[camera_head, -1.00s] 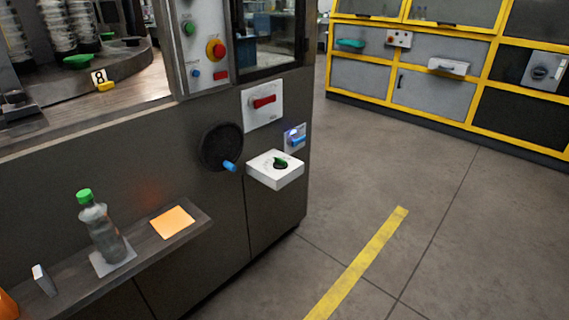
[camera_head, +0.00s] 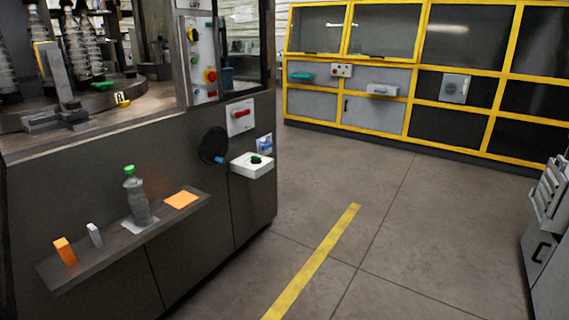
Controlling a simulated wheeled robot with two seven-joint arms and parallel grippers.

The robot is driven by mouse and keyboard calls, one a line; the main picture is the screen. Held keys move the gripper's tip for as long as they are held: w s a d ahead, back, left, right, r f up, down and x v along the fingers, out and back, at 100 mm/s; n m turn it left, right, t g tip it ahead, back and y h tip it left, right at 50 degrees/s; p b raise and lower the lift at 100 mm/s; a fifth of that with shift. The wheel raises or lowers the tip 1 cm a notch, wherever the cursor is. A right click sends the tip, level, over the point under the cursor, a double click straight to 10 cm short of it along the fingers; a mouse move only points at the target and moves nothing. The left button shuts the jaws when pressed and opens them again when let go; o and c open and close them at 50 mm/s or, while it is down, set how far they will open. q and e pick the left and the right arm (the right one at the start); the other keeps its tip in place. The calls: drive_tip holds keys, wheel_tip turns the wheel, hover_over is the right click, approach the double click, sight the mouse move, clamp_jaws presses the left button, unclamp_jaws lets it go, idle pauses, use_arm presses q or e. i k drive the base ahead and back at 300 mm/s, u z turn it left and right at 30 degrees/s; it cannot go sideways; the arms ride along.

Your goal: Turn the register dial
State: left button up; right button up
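A white box (camera_head: 247,170) juts out from the front of the dark machine, near its right corner. A green knob (camera_head: 256,160) sits on its top face and looks like a dial. I cannot read any label on it, so I cannot tell for sure that it is the register dial. A black handwheel (camera_head: 211,144) with a blue handle (camera_head: 219,160) is just left of the box. Neither of my grippers is in view, and nothing touches the knob.
A red lever switch (camera_head: 241,114) is above the box. A shelf (camera_head: 100,255) on the machine's front holds a green-capped bottle (camera_head: 139,198) and small blocks. A grey cabinet (camera_head: 548,260) stands at the right edge. The floor (camera_head: 420,230) between is open.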

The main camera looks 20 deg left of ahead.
sight(255, 159)
drive_tip(key=z, duration=0.05)
drive_tip(key=i, duration=1.4)
drive_tip(key=u, duration=1)
drive_tip(key=i, duration=1.05)
drive_tip(key=u, duration=1.3)
drive_tip(key=i, duration=0.2)
drive_tip(key=u, duration=0.25)
